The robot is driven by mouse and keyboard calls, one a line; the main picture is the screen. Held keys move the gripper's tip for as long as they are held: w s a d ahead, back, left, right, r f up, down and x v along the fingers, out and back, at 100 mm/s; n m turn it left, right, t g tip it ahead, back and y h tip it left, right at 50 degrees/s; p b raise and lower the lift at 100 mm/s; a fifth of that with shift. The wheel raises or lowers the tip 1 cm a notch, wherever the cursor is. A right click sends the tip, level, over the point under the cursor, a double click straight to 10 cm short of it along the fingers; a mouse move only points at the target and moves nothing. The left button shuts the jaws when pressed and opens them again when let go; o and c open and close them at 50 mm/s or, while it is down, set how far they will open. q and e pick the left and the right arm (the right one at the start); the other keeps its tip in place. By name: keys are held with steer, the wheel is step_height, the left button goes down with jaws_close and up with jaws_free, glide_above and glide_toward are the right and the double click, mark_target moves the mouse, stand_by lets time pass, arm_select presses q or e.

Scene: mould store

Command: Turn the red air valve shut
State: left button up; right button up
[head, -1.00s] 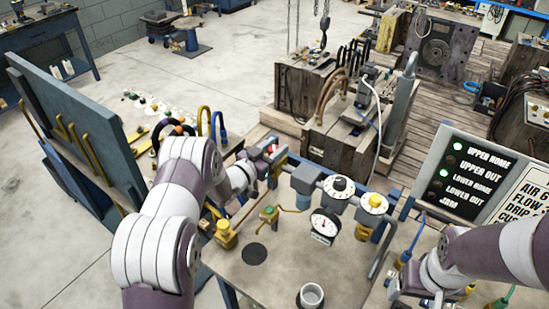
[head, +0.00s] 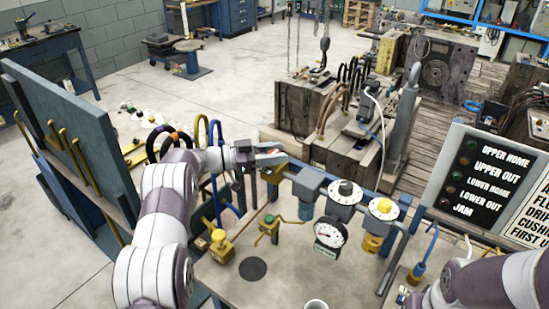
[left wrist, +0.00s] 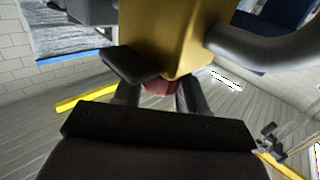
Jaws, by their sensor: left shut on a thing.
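My left gripper (head: 270,155) is shut on the red air valve's handle (head: 274,151), at the left end of the air line. Only a little red shows between the fingers in the head view. The yellow valve body (head: 274,173) is just below the fingers. In the left wrist view the yellow body (left wrist: 178,35) fills the top middle, and the red handle (left wrist: 160,87) sits between the two dark fingers, mostly hidden. The handle's exact angle cannot be told. My right arm is at the lower right, with its fingertips out of view.
Along the line stand two regulators with a black knob (head: 345,189) and a yellow knob (head: 382,207). A pressure gauge (head: 329,233) and a green-topped yellow valve (head: 269,220) are close by. A lamp panel (head: 487,172) stands at right. The bench front (head: 270,290) is mostly clear.

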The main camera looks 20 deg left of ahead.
arm_select(q)
steer(key=shift+r, duration=0.2)
stand_by(0.3)
steer(key=o, duration=0.9)
steer(key=shift+a+f, duration=0.1)
steer(key=b+v, duration=0.3)
steer(key=v, duration=0.9)
steer(key=shift+a+b, duration=0.3)
steer(key=shift+b, duration=0.05)
